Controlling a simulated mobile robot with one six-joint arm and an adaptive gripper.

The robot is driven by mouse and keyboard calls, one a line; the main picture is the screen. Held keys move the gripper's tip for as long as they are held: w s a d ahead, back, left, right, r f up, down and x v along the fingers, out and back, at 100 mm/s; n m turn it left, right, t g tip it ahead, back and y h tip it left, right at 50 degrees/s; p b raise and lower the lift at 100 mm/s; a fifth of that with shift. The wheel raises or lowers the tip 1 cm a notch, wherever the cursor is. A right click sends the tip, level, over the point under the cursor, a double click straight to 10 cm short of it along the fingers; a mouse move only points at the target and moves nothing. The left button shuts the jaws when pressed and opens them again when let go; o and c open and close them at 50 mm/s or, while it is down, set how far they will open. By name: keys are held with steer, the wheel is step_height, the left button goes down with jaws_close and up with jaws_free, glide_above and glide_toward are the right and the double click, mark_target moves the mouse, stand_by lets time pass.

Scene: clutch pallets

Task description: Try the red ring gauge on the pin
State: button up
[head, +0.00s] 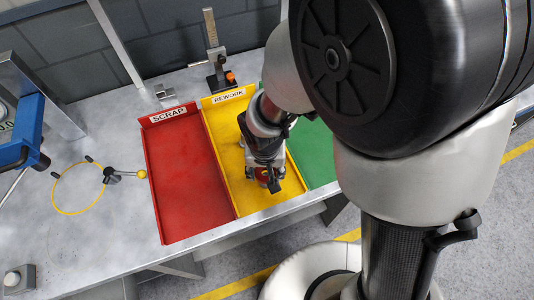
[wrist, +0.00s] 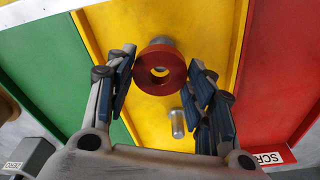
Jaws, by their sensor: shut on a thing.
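The red ring gauge (wrist: 160,70) is held between the fingers of my gripper (wrist: 163,68) in the wrist view, and yellow shows through its hole. A grey metal cylinder (wrist: 163,42) stands out partly hidden behind the ring. A second grey metal cylinder (wrist: 178,123) shows whole, apart from the ring, against the yellow tray. I cannot tell which of them is the pin. In the head view my gripper (head: 270,183) points down over the yellow REWORK tray (head: 222,112); only a little red shows there.
The red SCRAP tray (head: 180,170) lies left of the yellow one, the green tray (head: 312,150) right. A height gauge (head: 212,45) stands behind. A yellow ring outline (head: 78,188) and a lever with a yellow knob (head: 142,174) are on the grey bench at left.

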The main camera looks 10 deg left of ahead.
steer(key=shift+f+b, duration=0.2)
steer(key=shift+b, duration=0.1)
stand_by(0.5)
steer(key=o, duration=1.4)
steer(key=o, duration=0.6)
steer(key=shift+c, duration=0.2)
step_height(320, 180, up, 9)
steer(key=p, duration=0.6)
steer(key=shift+p, duration=0.4)
